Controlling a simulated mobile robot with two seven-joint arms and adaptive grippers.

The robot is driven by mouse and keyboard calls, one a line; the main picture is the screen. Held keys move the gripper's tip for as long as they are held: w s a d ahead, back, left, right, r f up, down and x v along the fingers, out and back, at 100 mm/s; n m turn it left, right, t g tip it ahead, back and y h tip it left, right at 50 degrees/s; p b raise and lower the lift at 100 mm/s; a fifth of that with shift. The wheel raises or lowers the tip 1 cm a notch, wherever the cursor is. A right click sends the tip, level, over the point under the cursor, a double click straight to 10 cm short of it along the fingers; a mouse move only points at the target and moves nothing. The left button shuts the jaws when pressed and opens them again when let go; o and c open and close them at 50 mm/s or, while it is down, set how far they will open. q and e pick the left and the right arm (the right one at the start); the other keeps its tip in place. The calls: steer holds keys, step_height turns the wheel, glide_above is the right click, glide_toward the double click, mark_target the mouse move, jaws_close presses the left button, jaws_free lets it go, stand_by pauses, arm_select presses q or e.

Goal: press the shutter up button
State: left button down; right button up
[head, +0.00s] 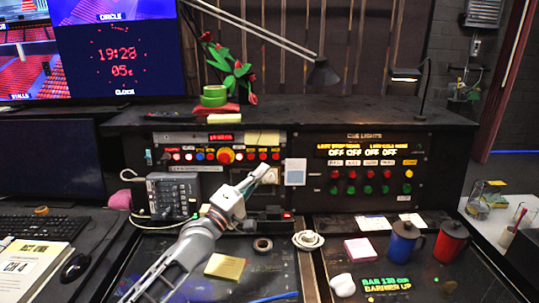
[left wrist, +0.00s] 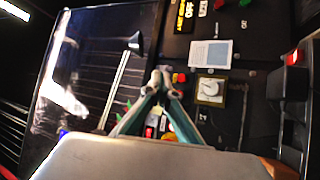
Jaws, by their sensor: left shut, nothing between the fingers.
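My left gripper (head: 264,171) is shut and empty, in front of the left half of the black console. Its closed fingertips also show in the left wrist view (left wrist: 162,76), pointing at the panel. A row of small lit buttons (head: 209,156), with a larger orange-red one (head: 226,156), runs across the left panel above the gripper. I cannot read the labels there, so I cannot tell which is the shutter up button. In the left wrist view, red and green buttons (left wrist: 150,131) show partly behind the fingers. My right gripper is out of view.
A pale card (head: 295,172) is fixed right of the gripper. The cue lights panel (head: 370,170) has red and green buttons. A grey keypad box (head: 173,195), tape roll (head: 262,246), yellow notes (head: 225,267), blue mug (head: 404,241) and red mug (head: 451,241) crowd the desk.

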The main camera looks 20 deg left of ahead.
mark_target(263, 157)
arm_select(q)
steer(key=shift+s+a, duration=0.1)
steer(key=shift+s, duration=0.05)
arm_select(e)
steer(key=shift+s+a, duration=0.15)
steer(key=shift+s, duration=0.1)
arm_select(q)
steer(key=w+a+f+b, duration=0.1)
steer(key=w+a+b, duration=0.1)
steer(key=w+b, duration=0.5)
steer(key=shift+w+a, duration=0.15)
steer(key=shift+w, duration=0.6)
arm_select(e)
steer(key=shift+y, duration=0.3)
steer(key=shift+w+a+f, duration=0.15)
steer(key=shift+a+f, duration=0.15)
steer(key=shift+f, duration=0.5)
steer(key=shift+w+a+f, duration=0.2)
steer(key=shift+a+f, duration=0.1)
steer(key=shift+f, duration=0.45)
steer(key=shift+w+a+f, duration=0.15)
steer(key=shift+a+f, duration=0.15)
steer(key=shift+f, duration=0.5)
arm_select(q)
steer(key=shift+f, duration=0.1)
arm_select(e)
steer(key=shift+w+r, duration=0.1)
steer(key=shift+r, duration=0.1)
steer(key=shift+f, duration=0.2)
